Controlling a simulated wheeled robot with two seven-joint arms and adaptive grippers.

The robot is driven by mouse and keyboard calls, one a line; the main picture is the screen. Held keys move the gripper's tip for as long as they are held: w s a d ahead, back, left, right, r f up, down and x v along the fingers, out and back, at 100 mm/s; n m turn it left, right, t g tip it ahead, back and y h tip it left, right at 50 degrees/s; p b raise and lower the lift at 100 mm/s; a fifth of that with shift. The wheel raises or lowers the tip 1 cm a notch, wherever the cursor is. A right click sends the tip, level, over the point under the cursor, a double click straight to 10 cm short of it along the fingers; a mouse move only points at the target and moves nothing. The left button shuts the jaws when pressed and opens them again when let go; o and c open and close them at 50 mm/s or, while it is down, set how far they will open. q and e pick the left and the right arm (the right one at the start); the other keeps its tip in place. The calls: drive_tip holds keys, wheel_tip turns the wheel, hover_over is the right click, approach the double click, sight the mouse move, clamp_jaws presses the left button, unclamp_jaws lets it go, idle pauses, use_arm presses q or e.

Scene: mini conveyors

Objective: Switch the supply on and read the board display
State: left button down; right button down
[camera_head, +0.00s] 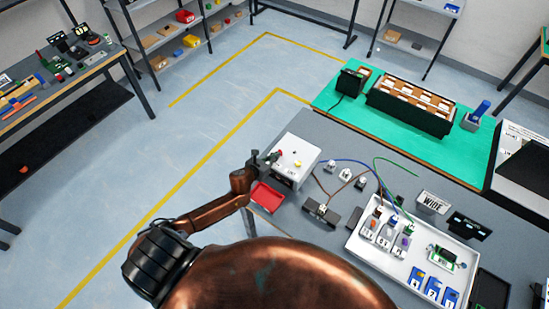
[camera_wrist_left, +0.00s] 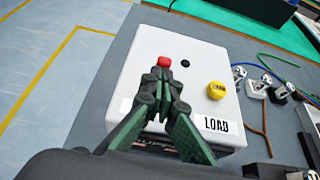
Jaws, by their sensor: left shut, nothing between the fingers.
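A white box (camera_head: 298,151) stands at the left end of the grey table. In the left wrist view the white box (camera_wrist_left: 205,62) carries a red button (camera_wrist_left: 164,61), a small black round part (camera_wrist_left: 185,63), a yellow knob (camera_wrist_left: 216,90) and a LOAD label (camera_wrist_left: 217,125). My left gripper (camera_head: 257,164) is shut and empty at the box. In the left wrist view its fingertips (camera_wrist_left: 161,79) appear just below the red button; contact cannot be told. A dark display (camera_head: 468,226) with small green marks stands at the right; its reading is too small to tell. My right gripper is not in view.
A red tray (camera_head: 267,196) lies beside my left gripper. Blue, brown and green wires run from small terminals toward a white tray (camera_head: 372,254) with labelled blocks. A green mat (camera_head: 340,118) holds a divided box (camera_head: 410,104).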

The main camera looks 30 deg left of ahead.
use_arm(q)
drive_tip(key=shift+w+r, duration=0.45)
drive_tip(key=shift+r, duration=0.1)
drive_tip(key=shift+w+d+r+p, duration=0.1)
drive_tip(key=shift+w+r+p, duration=0.25)
drive_tip(key=shift+w+p, duration=0.3)
drive_tip(key=shift+f, duration=0.1)
drive_tip(key=shift+r+p, duration=0.7)
drive_tip(key=shift+r, duration=0.15)
